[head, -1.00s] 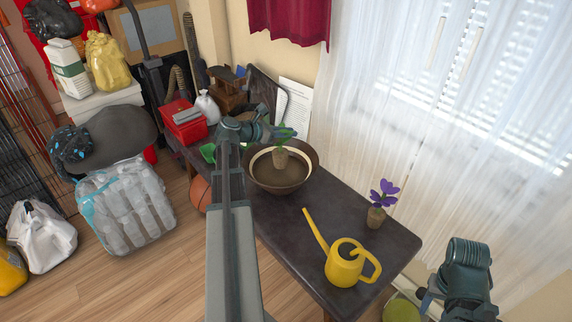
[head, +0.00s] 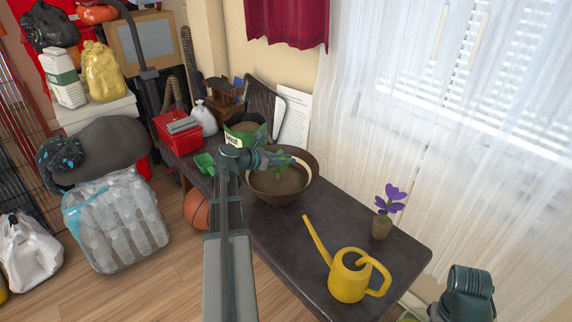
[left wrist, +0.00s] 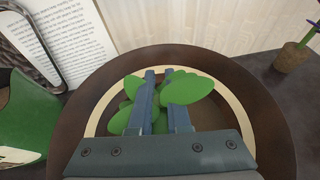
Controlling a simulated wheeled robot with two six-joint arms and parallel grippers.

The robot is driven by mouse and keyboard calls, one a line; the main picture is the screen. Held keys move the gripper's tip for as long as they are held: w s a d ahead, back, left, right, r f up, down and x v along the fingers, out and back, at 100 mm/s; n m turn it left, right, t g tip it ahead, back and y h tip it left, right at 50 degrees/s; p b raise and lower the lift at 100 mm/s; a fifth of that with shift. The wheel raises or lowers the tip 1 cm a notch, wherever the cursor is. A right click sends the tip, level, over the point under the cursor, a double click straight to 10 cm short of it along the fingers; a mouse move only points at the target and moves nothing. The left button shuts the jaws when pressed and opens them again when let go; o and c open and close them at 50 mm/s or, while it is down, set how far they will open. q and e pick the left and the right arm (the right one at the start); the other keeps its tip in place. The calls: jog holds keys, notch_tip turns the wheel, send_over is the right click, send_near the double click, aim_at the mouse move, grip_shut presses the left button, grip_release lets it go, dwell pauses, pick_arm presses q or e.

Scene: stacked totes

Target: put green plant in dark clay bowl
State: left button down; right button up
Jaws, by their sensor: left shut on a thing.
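The dark clay bowl (head: 313,172) stands on the table, with brown soil inside. My left gripper (head: 284,159) is over the bowl, shut on the green plant (head: 279,169). The plant's leaves show on both sides of the fingers in the left wrist view (left wrist: 189,90), inside the outline of the bowl's rim (left wrist: 262,112). The gripper also shows there (left wrist: 159,76). The plant's lower part is hidden, so I cannot tell whether it touches the soil. Part of my right arm shows at the lower right of the head view; its fingers do not show.
A yellow watering can (head: 349,278) and a purple flower in a root ball (head: 381,226) stand on the table (head: 310,225) right of the bowl. An open green bag (head: 246,131) stands behind the bowl, with a green scoop (head: 204,163) to the left. A leaning paper sheet (head: 294,118) is behind.

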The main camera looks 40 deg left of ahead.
pick_arm(q)
jog(key=shift+f, duration=0.1)
jog(key=c, duration=0.9)
grip_release()
jog(key=shift+r, duration=0.25)
jog(key=p+v, duration=0.4)
jog(key=v, duration=0.8)
jog(key=shift+f+p, duration=0.15)
jog(key=shift+p, duration=0.2)
